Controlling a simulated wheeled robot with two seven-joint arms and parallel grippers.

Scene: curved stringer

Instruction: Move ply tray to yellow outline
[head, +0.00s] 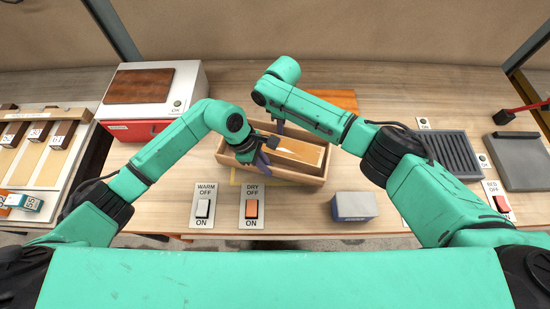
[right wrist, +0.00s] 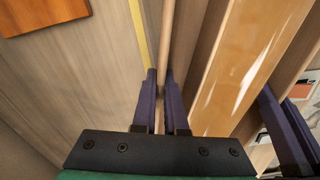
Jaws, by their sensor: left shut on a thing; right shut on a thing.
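The ply tray (head: 302,177) is an open wooden box in the middle of the bench with a glossy wood piece (head: 300,152) inside. My left gripper (head: 262,158) is shut on the tray's near side. My right gripper (head: 277,125) is shut on its far wall. In the right wrist view my right gripper's fingers (right wrist: 164,80) pinch the thin tray wall (right wrist: 167,30), and my left gripper's fingers (right wrist: 285,130) show at the right. A strip of the yellow outline (head: 234,177) shows by the tray's near left; it also shows in the right wrist view (right wrist: 138,30) beside the wall. The tray hides the rest.
Two switch plates, WARM (head: 203,208) and DRY (head: 252,208), and a grey-blue block (head: 354,206) lie in front of the tray. An orange-brown board (head: 335,99) lies behind. A white-and-red box (head: 150,95) stands left; a ribbed dark tray (head: 445,153) lies right.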

